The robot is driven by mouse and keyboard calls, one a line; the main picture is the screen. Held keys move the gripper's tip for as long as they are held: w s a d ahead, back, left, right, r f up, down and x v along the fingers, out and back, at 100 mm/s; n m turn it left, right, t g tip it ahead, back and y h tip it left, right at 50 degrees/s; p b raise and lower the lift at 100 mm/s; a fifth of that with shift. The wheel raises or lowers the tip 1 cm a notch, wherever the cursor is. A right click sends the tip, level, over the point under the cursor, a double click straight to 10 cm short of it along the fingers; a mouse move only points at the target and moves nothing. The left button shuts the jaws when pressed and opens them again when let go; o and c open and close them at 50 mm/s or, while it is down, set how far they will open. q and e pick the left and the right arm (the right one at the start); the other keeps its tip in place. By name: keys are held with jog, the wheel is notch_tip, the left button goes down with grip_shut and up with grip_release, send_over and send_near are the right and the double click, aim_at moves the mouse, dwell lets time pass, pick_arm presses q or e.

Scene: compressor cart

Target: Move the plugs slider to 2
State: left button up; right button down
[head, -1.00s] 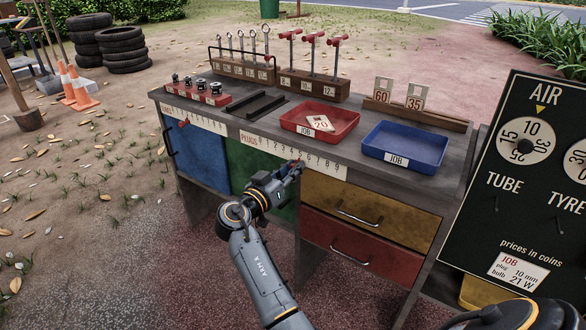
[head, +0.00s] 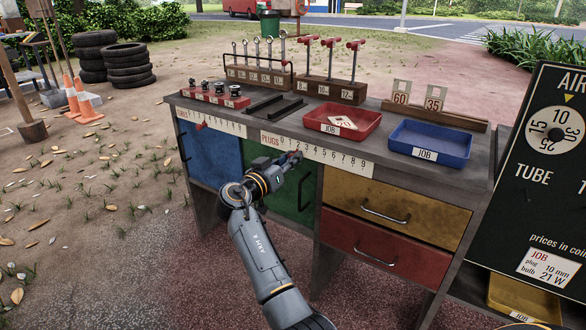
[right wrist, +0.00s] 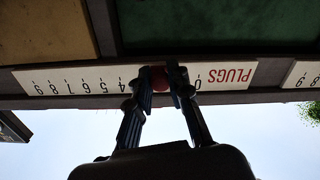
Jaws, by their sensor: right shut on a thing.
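The PLUGS scale (head: 345,162) is a white strip numbered 0 to 9 on the bench's front edge. My right gripper (head: 294,157) is at its low end, over about 1 to 3. In the right wrist view, upside down, the gripper (right wrist: 160,80) is shut on the round red plugs slider knob (right wrist: 160,77). The fingers hide the numbers between 0 and 4; the knob sits about at 2, but its exact mark is covered. My left gripper is not in view.
A second scale (head: 222,125) with a red knob (head: 201,126) lies to the left. A red tray (head: 365,129) with a card and a blue tray (head: 462,155) stand on the bench. Drawer handles (head: 385,212) stick out below. The black AIR board (head: 545,190) stands at right.

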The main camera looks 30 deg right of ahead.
jog(key=shift+d+r, duration=0.15)
jog(key=c, duration=1.2)
grip_release()
jog(key=shift+s+d, duration=0.1)
jog(key=shift+a, duration=0.2)
jog(key=v, duration=0.7)
jog(key=shift+a, duration=0.1)
